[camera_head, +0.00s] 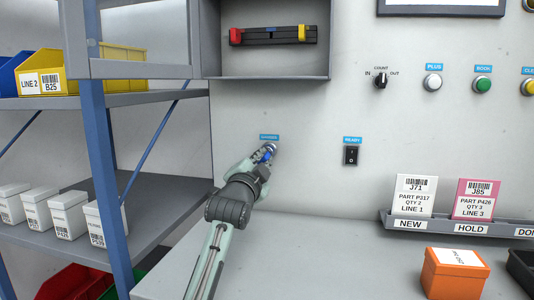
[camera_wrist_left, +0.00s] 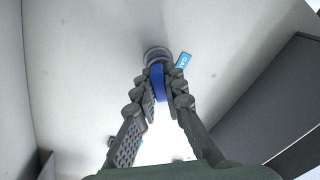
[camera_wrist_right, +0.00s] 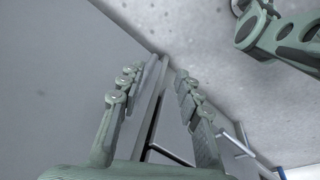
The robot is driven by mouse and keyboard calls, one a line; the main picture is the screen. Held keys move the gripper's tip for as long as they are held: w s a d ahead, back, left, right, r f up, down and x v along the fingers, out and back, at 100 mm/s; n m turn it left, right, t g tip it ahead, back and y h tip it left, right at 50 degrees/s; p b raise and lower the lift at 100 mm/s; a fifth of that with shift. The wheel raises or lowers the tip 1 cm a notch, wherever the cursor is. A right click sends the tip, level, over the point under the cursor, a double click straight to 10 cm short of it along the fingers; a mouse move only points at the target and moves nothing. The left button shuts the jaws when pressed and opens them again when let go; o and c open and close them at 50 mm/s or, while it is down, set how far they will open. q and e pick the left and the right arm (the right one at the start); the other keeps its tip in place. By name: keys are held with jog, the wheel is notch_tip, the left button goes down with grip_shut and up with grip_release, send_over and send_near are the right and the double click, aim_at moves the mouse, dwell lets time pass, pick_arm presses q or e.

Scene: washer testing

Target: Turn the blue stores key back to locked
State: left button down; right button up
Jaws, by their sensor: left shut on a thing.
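The blue key (camera_wrist_left: 158,82) sits in a round metal lock (camera_wrist_left: 156,55) on the wall, under a small blue label (camera_head: 269,137). My left gripper (camera_head: 265,156) reaches the wall there and is shut on the key, with a finger on each side of its blue bow in the left wrist view. The gripper hides most of the lock in the head view. I cannot read the lock's turn position. My right gripper (camera_wrist_right: 160,72) shows only in its own wrist view, with its fingers apart and nothing seen between them.
An open grey cabinet (camera_head: 265,76) hangs above. A blue-posted shelf (camera_head: 105,190) stands left. A card rail (camera_head: 400,224) and an orange box (camera_head: 455,276) are on the right; the counter (camera_head: 320,260) between is clear.

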pick_arm(q)
jog(key=n, duration=0.4)
jog(key=shift+y, duration=0.4)
jog(key=shift+d, duration=0.1)
jog(key=shift+n, duration=0.6)
jog(key=n, duration=0.2)
jog(key=shift+n+y, duration=0.3)
jog(key=shift+n, duration=0.1)
jog(key=shift+r, duration=0.1)
jog(key=n, duration=0.3)
jog(key=shift+s+d+n+y, duration=0.1)
jog(key=shift+n+y, duration=0.2)
jog(key=shift+n, duration=0.1)
jog(key=c, duration=1.5)
grip_release()
jog(key=shift+c, duration=0.2)
